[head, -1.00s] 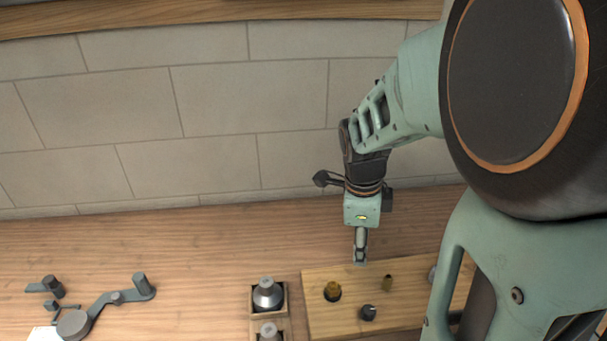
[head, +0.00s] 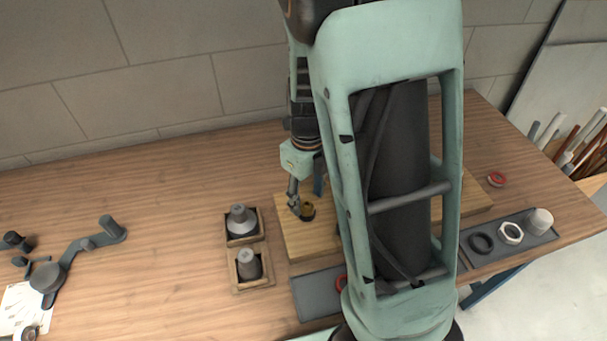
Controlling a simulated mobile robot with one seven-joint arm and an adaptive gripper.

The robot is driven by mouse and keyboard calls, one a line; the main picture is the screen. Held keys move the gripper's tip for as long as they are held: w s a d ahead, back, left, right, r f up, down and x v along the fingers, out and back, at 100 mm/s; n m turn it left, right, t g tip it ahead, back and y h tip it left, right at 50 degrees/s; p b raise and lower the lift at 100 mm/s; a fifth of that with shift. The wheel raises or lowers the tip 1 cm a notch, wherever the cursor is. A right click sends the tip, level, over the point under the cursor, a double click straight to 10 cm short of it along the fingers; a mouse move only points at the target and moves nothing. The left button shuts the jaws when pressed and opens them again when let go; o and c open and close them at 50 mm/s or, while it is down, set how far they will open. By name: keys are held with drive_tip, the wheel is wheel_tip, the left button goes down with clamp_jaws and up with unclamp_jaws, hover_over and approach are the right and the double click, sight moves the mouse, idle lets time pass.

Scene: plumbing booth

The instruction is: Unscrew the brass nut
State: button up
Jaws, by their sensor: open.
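The brass nut (head: 308,212) sits on the wooden board (head: 300,241), near its left end, over a dark piece. My gripper (head: 306,201) is open and points down at the nut. One finger is just left of the nut and the other is behind it to the right. I cannot tell whether either finger touches the nut. My arm hides much of the board and whatever stands on its middle.
Two wooden holders with grey cone-shaped parts (head: 240,220) (head: 249,265) stand left of the board. A dark tray (head: 318,295) lies in front. A grey lever tool (head: 80,253) lies at left.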

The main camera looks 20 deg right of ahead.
drive_tip(key=shift+f, duration=1.25)
drive_tip(key=shift+c, duration=0.4)
drive_tip(key=c, duration=1.2)
drive_tip(key=shift+o, duration=0.2)
drive_tip(key=n, duration=0.4)
drive_tip(key=shift+n+b, duration=0.3)
drive_tip(key=shift+b, duration=0.05)
drive_tip(key=n, duration=0.3)
drive_tip(key=shift+r+n+b, duration=0.1)
drive_tip(key=shift+n+b, duration=0.2)
drive_tip(key=shift+n, duration=0.1)
drive_tip(key=n+b, duration=0.1)
drive_tip(key=n, duration=0.3)
drive_tip(key=shift+r+n, duration=0.1)
drive_tip(key=shift+n, duration=0.3)
drive_tip(key=n, duration=0.4)
drive_tip(key=shift+r+n+b, duration=0.1)
drive_tip(key=shift+n+b, duration=0.25)
drive_tip(key=shift+n, duration=0.05)
drive_tip(key=o, duration=2.1)
drive_tip(key=shift+c, duration=0.2)
drive_tip(key=shift+r, duration=0.1)
